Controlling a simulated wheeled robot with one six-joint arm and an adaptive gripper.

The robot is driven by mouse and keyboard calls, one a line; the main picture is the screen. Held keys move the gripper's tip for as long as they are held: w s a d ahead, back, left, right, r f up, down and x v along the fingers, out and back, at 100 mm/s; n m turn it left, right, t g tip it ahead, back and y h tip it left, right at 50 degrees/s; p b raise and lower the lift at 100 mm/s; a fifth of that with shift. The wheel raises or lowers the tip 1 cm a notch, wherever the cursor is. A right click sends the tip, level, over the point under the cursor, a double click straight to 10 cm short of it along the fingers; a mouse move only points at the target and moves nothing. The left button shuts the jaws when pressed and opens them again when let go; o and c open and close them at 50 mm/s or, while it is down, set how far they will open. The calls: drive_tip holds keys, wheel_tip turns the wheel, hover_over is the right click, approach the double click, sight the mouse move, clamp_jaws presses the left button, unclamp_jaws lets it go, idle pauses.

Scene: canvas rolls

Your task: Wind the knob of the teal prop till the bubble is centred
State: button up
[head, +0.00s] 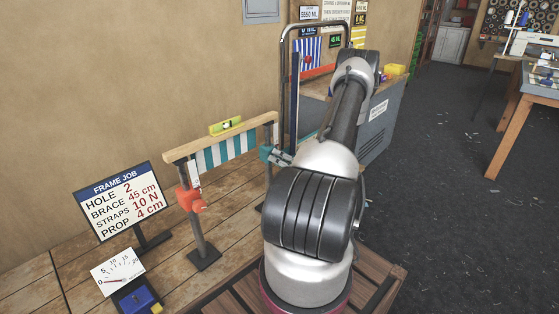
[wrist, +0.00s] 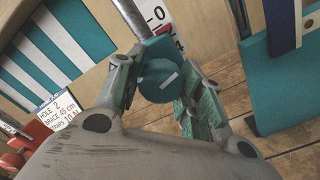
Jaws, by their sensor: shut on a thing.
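The teal prop (head: 268,153) stands under the right end of a wooden beam (head: 220,138); my arm hides part of it. A yellow-green spirit level (head: 225,126) lies on the beam, which slopes up to the right. The bubble's position is too small to read. A white scale strip (wrist: 157,15) shows beside the post.
An orange prop (head: 190,199) holds the beam's left end. Striped teal-and-white canvas (head: 224,151) hangs from the beam. A dial gauge (head: 118,272) stands front left. A grey cabinet (head: 377,122) is behind my arm.

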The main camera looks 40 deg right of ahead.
drive_tip(key=m, duration=0.4)
drive_tip(key=shift+m, duration=2.3)
drive_tip(key=o, duration=1)
drive_tip(key=s, duration=0.8)
drive_tip(key=s+d, duration=0.1)
drive_tip(key=s, duration=0.3)
